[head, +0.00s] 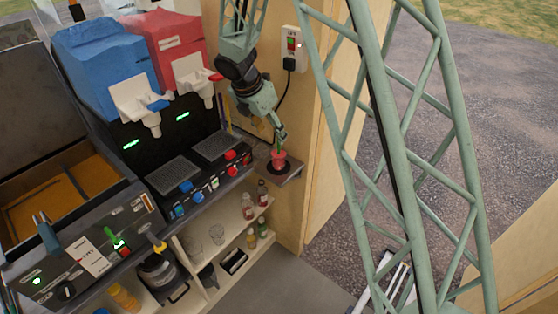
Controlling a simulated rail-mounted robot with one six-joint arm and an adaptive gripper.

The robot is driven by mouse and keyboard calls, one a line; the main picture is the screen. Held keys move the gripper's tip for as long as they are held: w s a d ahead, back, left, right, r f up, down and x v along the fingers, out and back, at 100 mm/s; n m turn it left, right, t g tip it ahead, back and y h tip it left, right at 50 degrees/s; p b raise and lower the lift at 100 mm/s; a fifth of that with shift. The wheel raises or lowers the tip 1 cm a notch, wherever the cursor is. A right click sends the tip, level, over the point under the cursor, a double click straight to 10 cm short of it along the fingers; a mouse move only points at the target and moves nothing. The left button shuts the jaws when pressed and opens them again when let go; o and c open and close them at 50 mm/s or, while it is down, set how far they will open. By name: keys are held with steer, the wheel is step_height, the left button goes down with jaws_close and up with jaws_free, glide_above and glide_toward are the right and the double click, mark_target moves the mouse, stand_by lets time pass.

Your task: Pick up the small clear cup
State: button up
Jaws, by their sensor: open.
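Two clear, see-through cups stand on the upper board of the low white shelf under the slush machine. One cup (217,234) is at the right and the other clear cup (194,246) is at the left, and both look faint. I cannot tell surely which is the small one. My gripper (279,147) points down, open, well above and to the right of these cups. It is just over or at a pinkish-red item (278,159) on a small wall ledge (292,177). I cannot tell whether the fingers touch that item.
Bottles (248,207) stand right of the cups, and a dark jar (157,270) stands at the left. The slush machine (184,110) with blue and red tanks overhangs the shelf. A wooden wall (315,130) stands behind the ledge. The floor (268,290) in front is clear.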

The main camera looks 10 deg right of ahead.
mark_target(278, 150)
steer(key=shift+w+a+f, duration=0.15)
steer(key=shift+w+f, duration=0.1)
steer(key=shift+f, duration=0.3)
steer(key=shift+f, duration=0.1)
steer(key=b+x, duration=0.1)
steer(key=x, duration=0.7)
steer(key=shift+f, duration=0.15)
stand_by(0.4)
steer(key=shift+b+x, duration=0.5)
steer(key=shift+x, duration=2.2)
steer(key=c, duration=1)
